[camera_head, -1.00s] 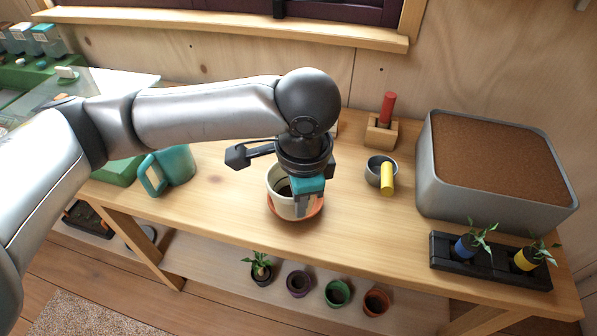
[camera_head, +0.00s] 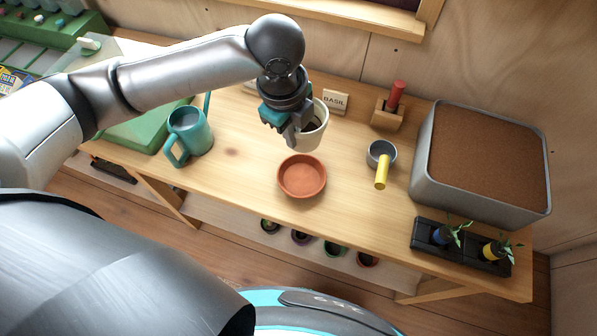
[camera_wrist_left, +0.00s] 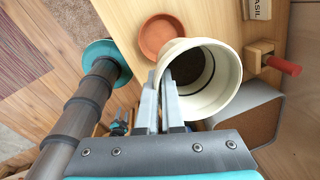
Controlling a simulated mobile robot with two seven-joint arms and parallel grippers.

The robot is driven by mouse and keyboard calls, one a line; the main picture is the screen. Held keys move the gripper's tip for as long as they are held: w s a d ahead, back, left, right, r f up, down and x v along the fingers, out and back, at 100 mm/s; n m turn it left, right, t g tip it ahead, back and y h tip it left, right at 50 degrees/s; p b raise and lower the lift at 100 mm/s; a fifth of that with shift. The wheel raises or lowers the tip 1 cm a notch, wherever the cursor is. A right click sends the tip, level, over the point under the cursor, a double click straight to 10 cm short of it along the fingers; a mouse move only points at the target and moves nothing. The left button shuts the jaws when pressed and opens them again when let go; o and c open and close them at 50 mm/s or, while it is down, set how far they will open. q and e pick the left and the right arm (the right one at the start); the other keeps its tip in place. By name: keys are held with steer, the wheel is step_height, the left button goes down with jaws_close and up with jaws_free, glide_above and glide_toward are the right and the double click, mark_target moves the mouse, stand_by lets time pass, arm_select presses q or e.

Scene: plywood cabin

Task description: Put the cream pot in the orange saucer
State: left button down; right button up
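The cream pot (camera_head: 315,134) has dark contents and is at my left gripper (camera_head: 291,138), behind and slightly right of the orange saucer (camera_head: 302,177). The saucer lies empty on the wooden bench. In the left wrist view, the fingers (camera_wrist_left: 163,88) are close together at the near-left wall of the cream pot (camera_wrist_left: 225,98), and look shut on its rim. The pot appears large there, with the orange saucer (camera_wrist_left: 160,36) beyond it, so it looks raised above the bench. Its underside is hidden.
A teal watering can (camera_head: 190,133) stands left of the saucer. A grey cup with a yellow handle (camera_head: 382,172) stands to the right. A BASIL sign (camera_head: 336,101), a red-handled tool in a block (camera_head: 397,96) and a large soil planter (camera_head: 425,165) are behind and right.

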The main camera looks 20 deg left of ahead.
arm_select(q)
step_height(320, 180, down, 18)
steer(key=shift+r+b, duration=0.1)
steer(key=shift+b, duration=1)
steer(key=c, duration=1.5)
jaws_free()
steer(key=o, duration=0.4)
steer(key=shift+o, duration=0.2)
step_height(320, 180, up, 12)
steer(key=s+p, duration=0.1)
steer(key=p, duration=0.1)
steer(key=shift+s+a, duration=0.25)
steer(key=shift+s, duration=0.05)
